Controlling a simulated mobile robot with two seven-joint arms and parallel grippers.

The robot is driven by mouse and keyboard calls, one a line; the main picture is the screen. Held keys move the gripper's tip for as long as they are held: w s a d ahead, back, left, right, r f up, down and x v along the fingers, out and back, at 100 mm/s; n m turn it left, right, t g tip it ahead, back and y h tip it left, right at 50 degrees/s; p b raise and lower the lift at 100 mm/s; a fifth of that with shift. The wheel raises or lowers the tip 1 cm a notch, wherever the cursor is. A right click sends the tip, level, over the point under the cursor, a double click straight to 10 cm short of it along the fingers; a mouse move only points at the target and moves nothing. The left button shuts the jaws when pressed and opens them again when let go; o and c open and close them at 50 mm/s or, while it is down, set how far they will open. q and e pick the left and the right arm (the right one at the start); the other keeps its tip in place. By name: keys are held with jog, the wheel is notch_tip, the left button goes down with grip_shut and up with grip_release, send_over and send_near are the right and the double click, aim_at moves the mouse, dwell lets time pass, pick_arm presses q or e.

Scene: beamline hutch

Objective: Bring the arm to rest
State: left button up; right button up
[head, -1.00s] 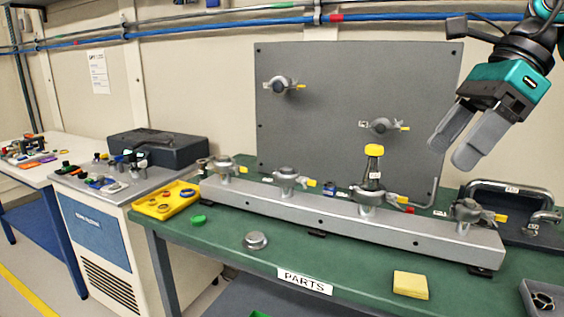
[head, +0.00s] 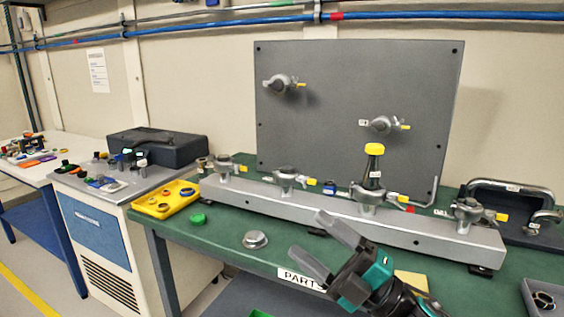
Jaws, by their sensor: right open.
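My right gripper (head: 325,250) is low in the head view, over the front edge of the green bench (head: 215,232). Its two grey fingers point up and to the left, are spread apart, and hold nothing. The teal and black wrist behind them comes in from the bottom of the view. The fingers cover part of the grey manifold's front face (head: 270,205) and part of the PARTS label (head: 293,278). My left gripper does not show.
Several clamp fittings stand on the manifold, one bearing a yellow-capped part (head: 374,150). A grey metal disc (head: 255,239) and a green cap (head: 198,219) lie left of the gripper. A yellow pad (head: 412,279) is partly hidden. A yellow tray (head: 165,199) sits at the left.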

jog(key=s+d+f+m+t+h, duration=0.2)
jog(key=d+f+m+t+h, duration=0.1)
jog(key=f+m+h, duration=0.5)
jog(key=s+d+f+m+t+h, duration=0.1)
jog(key=d+f+m+t+h, duration=0.3)
jog(key=f+m, duration=0.6)
jog(key=s+d+f+m+g+h, duration=0.2)
jog(key=s+f+m+g+h, duration=0.1)
jog(key=s+f, duration=0.4)
jog(key=s+d+f+m+g+h, duration=0.3)
jog(key=s+f+m+g, duration=0.1)
jog(key=s+f, duration=0.3)
jog(key=shift+s+f+m+g+h, duration=0.15)
jog(key=shift+f+m+g+h, duration=0.15)
jog(key=shift+f, duration=0.6)
